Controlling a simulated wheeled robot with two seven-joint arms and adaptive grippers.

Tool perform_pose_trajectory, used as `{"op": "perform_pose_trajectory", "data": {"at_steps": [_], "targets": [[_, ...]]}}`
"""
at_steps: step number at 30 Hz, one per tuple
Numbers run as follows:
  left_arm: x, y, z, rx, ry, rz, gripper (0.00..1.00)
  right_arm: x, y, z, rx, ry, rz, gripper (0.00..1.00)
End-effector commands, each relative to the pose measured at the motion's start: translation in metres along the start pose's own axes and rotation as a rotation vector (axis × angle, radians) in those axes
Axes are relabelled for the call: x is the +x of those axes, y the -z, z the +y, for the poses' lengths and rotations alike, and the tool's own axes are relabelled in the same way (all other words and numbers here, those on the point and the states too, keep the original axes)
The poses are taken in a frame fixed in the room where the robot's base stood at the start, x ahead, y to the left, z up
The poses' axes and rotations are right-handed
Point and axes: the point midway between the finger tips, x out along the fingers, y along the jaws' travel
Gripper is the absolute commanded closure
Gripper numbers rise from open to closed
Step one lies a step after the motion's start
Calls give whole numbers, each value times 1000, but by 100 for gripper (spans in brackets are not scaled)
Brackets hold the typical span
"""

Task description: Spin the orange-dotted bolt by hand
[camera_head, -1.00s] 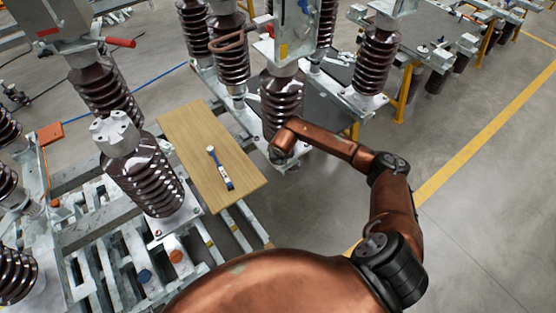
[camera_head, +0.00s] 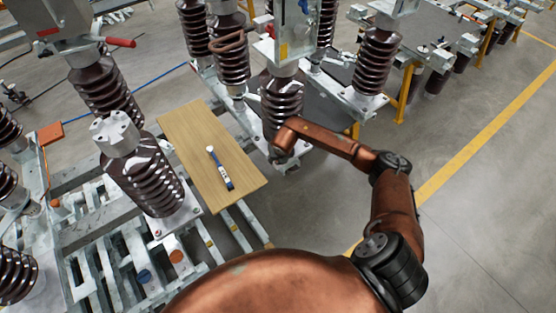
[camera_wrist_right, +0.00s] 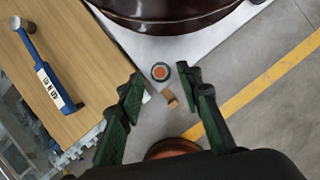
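The orange-dotted bolt (camera_wrist_right: 160,71) sits at the corner of the pale base plate (camera_wrist_right: 205,42) under a dark brown insulator, in the right wrist view. My right gripper (camera_wrist_right: 166,108) is open, with its dark green fingers apart. The bolt lies beyond the fingertips, roughly in line with the gap, and nothing is gripped. A small brown piece (camera_wrist_right: 170,98) shows between the fingers; I cannot tell what it is. In the head view my right arm reaches to the foot of the middle insulator (camera_head: 281,105); the bolt cannot be made out there. My left gripper is not in view.
A blue-handled tool (camera_head: 221,168) lies on the wooden board (camera_head: 190,125), left of my right arm. Another insulator (camera_head: 147,178) stands on the slatted metal frame left of the board. Open grey floor (camera_head: 480,205) with a yellow line lies to the right.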

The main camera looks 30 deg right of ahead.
Motion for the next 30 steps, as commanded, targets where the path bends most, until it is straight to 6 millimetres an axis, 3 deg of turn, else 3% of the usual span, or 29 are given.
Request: {"op": "perform_pose_trajectory", "data": {"at_steps": [9,15,21,30], "targets": [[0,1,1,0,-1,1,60,-64,-2,-1,-2,0,-5,67],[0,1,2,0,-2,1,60,-96,-1,0,-2,0,-3,67],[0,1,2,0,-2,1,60,-109,-1,-1,-1,1,-2,67],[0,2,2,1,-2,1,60,-110,0,0,-1,1,-2,67]]}}
